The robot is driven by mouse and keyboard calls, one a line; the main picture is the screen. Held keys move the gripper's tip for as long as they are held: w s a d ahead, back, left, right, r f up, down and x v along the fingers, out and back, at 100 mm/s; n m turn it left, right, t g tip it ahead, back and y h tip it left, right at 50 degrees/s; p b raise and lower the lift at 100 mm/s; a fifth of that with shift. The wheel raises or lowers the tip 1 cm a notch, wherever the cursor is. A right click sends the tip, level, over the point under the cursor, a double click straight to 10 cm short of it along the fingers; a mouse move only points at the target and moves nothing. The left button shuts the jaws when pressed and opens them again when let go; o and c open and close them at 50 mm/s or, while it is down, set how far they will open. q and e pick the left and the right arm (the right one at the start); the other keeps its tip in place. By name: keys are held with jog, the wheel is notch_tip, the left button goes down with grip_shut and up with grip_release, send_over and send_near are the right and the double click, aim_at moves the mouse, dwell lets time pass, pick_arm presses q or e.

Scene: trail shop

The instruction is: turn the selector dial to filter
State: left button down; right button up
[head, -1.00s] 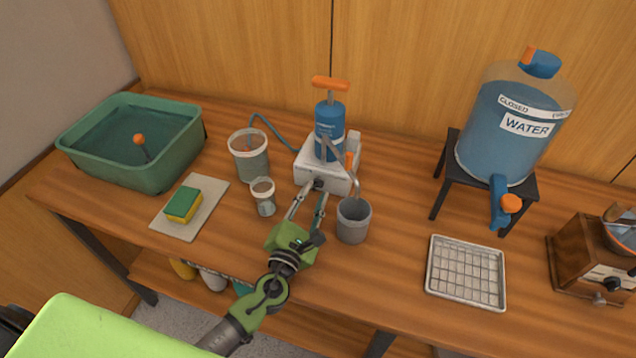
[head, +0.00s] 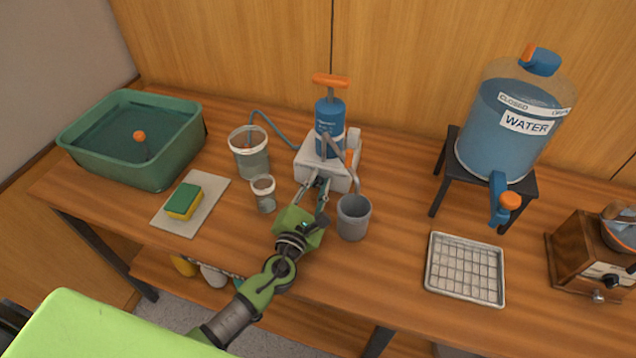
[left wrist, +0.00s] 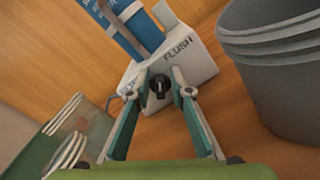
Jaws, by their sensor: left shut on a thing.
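The selector dial (left wrist: 160,87) is a small dark knob on the front of the white base of the blue pump filter (head: 329,128). In the left wrist view the word FLUSH is printed on the white base (left wrist: 192,62), up and right of the dial. No other dial label is readable. My left gripper (head: 318,186) reaches the front of the base, with its fingers on either side of the dial, shut on it. In the left wrist view the fingertips (left wrist: 160,93) flank the knob. The dial is hidden by the gripper in the head view. My right gripper is not in view.
A grey cup (head: 353,217) stands close right of the gripper. A small jar (head: 264,196) and a larger clear container (head: 249,155) stand to the left. A hose runs from the filter to the larger container. A wire rack tray (head: 465,270) lies further right.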

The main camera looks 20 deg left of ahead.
pick_arm(q)
jog(key=shift+n, duration=0.3)
jog(key=n+b, duration=0.1)
jog(key=n, duration=0.1)
jog(key=shift+a+f+n+b, duration=0.1)
jog(key=shift+n+b, duration=0.2)
jog(key=shift+n, duration=0.1)
jog(key=n+b, duration=0.1)
jog(key=n, duration=0.2)
jog(key=shift+a+n, duration=0.15)
jog(key=shift+n, duration=0.15)
jog(key=n+b, duration=0.1)
jog(key=n, duration=0.2)
jog(key=shift+a+n+b, duration=0.1)
jog(key=shift+n+b, duration=0.2)
jog(key=shift+b, duration=0.1)
jog(key=shift+a+n+b, duration=0.1)
jog(key=shift+n+b, duration=0.4)
jog(key=shift+n, duration=1.2)
jog(key=c, duration=2.2)
grip_release()
jog(key=shift+o, duration=0.2)
jog(key=shift+s, duration=0.1)
